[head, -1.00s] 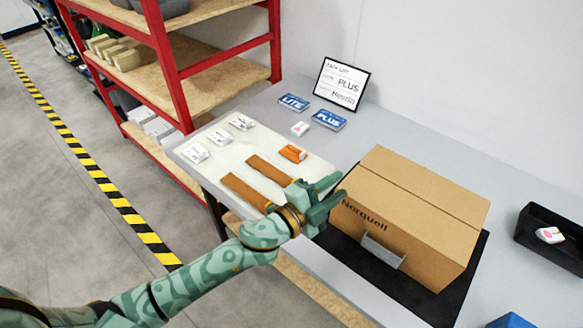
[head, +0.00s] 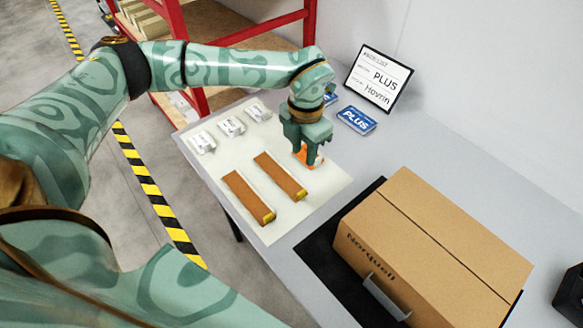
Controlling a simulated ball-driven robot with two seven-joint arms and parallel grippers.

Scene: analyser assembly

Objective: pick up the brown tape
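Two long brown strips with yellow ends, the left one (head: 246,197) and the right one (head: 280,176), lie side by side on the white mat (head: 318,197). They are the brown things on the mat; I cannot tell whether either is the tape. My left gripper (head: 307,150) points down at the mat's back right, beyond the strips and apart from them. Its fingertips are at a small orange item (head: 310,157), which they partly hide. I cannot tell whether they are closed on it. My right gripper is not in view.
Several small white boxes (head: 231,126) stand at the mat's back left. A blue PLUS box (head: 356,120) and a sign (head: 379,79) are behind the gripper. A large cardboard box (head: 433,245) stands on a black mat (head: 318,257) at right. A red shelf (head: 309,24) is behind.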

